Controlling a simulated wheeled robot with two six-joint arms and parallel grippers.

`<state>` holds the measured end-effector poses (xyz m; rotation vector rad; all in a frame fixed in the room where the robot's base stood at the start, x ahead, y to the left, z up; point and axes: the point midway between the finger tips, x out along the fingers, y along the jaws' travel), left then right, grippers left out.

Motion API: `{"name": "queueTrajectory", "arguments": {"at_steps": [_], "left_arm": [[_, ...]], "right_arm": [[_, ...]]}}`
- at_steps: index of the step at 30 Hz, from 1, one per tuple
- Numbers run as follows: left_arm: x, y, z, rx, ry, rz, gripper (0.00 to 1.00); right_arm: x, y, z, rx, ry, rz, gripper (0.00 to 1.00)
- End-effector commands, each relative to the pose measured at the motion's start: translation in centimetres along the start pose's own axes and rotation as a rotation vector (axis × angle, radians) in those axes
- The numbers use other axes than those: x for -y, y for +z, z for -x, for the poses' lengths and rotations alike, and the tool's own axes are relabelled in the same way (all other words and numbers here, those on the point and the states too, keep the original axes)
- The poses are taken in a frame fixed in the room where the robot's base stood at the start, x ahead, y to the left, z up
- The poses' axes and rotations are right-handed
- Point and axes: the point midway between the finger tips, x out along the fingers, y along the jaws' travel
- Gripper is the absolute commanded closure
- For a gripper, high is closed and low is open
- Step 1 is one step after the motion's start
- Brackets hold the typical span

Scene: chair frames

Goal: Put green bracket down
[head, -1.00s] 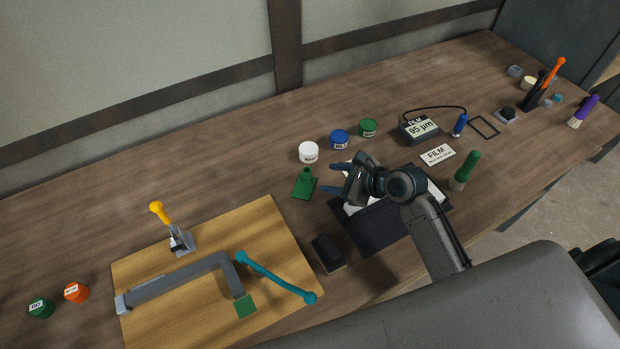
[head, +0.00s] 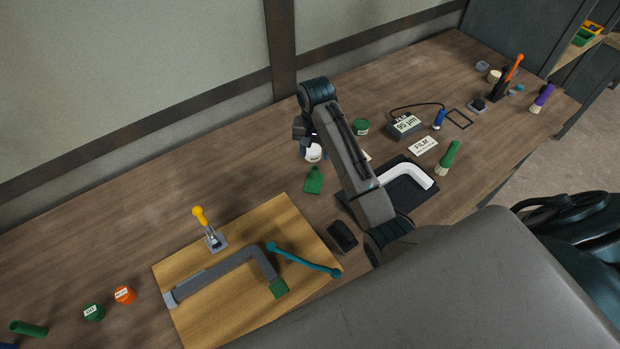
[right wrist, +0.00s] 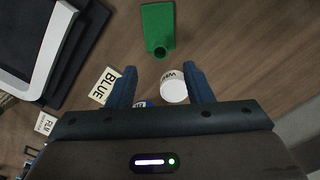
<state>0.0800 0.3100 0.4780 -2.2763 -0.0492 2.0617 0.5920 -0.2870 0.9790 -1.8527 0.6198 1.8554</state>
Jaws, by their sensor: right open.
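A flat green piece with a narrow neck (head: 313,181) lies on the bench in front of the white jar (head: 313,152). Another small green block (head: 279,288) sits at the end of a grey L-shaped frame (head: 222,268) on the wooden board (head: 225,310). I cannot tell which is the green bracket. My right gripper (head: 305,132) is over the jars, partly hidden by my arm. In the right wrist view the gripper (right wrist: 160,80) is open and empty, with the green necked piece (right wrist: 158,25) beyond its fingertips. My left gripper is not in view.
A teal bar (head: 303,261) and a yellow-knobbed clamp (head: 208,228) are on the board. A white bent piece (head: 410,175) lies on a dark mat (head: 422,205). A black block (head: 342,236) stands nearby.

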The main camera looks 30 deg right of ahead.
Motion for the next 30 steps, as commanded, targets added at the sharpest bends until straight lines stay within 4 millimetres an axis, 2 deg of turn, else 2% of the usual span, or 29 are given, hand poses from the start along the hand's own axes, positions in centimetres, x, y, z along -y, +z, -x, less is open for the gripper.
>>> {"name": "queueTrajectory", "arguments": {"at_steps": [1, 3, 11, 17, 21, 30], "left_arm": [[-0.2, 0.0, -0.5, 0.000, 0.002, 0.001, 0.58], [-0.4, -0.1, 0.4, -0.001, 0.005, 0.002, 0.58], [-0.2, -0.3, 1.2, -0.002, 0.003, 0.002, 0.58], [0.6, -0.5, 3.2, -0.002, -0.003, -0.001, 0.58], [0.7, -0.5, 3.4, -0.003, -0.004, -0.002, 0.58], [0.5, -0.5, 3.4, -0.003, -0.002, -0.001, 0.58]], "right_arm": [[0.0, 0.1, -1.3, 0.003, 0.001, -0.001, 0.54], [0.0, 0.1, -1.9, 0.003, 0.001, -0.001, 0.54], [0.0, 0.0, -4.0, 0.000, -0.001, -0.002, 0.54], [0.0, -0.1, -6.5, 0.003, 0.001, -0.002, 0.54], [0.1, -0.2, -8.4, 0.001, -0.001, -0.002, 0.54], [0.1, -0.2, -8.9, -0.002, -0.003, -0.002, 0.56]]}}
